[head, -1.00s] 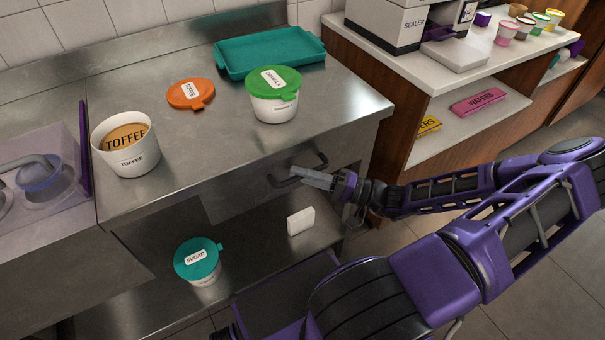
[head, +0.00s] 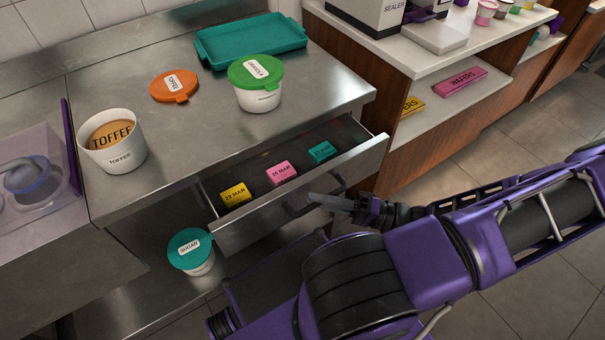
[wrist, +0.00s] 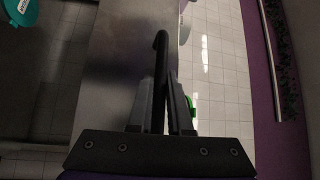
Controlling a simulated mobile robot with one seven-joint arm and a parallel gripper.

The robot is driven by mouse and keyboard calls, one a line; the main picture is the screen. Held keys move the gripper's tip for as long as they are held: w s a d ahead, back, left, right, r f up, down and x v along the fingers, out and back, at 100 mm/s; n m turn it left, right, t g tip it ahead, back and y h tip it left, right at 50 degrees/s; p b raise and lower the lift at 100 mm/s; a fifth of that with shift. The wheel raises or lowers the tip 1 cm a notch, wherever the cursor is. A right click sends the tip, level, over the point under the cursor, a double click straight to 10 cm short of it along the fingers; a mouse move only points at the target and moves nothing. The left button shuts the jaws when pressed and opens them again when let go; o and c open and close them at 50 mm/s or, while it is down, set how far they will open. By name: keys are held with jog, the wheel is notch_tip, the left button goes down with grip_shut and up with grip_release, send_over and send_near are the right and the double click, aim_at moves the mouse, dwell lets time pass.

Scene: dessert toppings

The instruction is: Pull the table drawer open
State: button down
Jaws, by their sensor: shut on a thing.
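The table drawer (head: 236,235) is pulled out from under the steel table (head: 200,130), and its inside shows in the head view. In it lie a yellow block (head: 235,195), a pink block (head: 282,173) and a teal block (head: 321,152), each with a date label. My gripper (head: 325,201) is at the front of the drawer, shut on its dark bar handle (head: 298,208). In the wrist view the handle (wrist: 161,50) stands between my two fingers (wrist: 162,105), with the drawer front behind it.
On the table stand an open toffee tub (head: 122,155), an orange lid (head: 174,90), a green-lidded tub (head: 258,98) and a teal tray (head: 250,42). A teal-lidded sugar tub (head: 196,262) is on the lower shelf. The floor at right is clear.

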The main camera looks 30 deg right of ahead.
jog(key=s, duration=1.1)
jog(key=shift+s+d, duration=0.15)
jog(key=shift+d, duration=0.1)
jog(key=c, duration=0.8)
grip_release()
jog(key=shift+c, duration=0.2)
jog(key=v, duration=1.7)
jog(key=shift+d, duration=0.2)
jog(key=shift+s+r, duration=0.1)
